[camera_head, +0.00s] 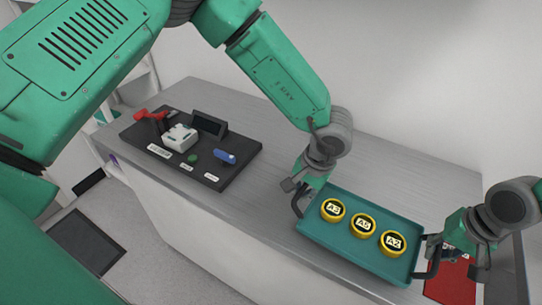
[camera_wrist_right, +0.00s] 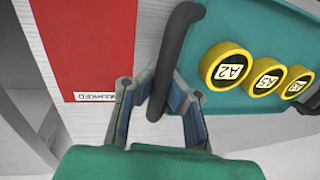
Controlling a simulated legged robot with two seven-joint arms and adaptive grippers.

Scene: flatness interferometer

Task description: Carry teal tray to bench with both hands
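The teal tray (camera_head: 318,237) has raised edges and a black handle at each end. It is at the right part of the grey bench (camera_head: 235,200), overlapping its front edge in the head view; whether it touches the top is unclear. It holds three yellow round pieces labelled A3 (camera_head: 333,210), A5 (camera_head: 362,225) and A2 (camera_head: 393,243). My left gripper (camera_head: 301,190) is at the tray's left handle; its finger gap is too small to judge. My right gripper (camera_wrist_right: 162,95) has its fingers on both sides of the right handle (camera_wrist_right: 176,55), seemingly closed on it.
A black board (camera_head: 240,172) with a white device (camera_head: 180,137), a red part (camera_head: 152,115) and a blue piece (camera_head: 225,156) lies on the bench's left part. A red mat (camera_head: 452,281) lies beside the tray's right end. Bare bench top shows between board and tray.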

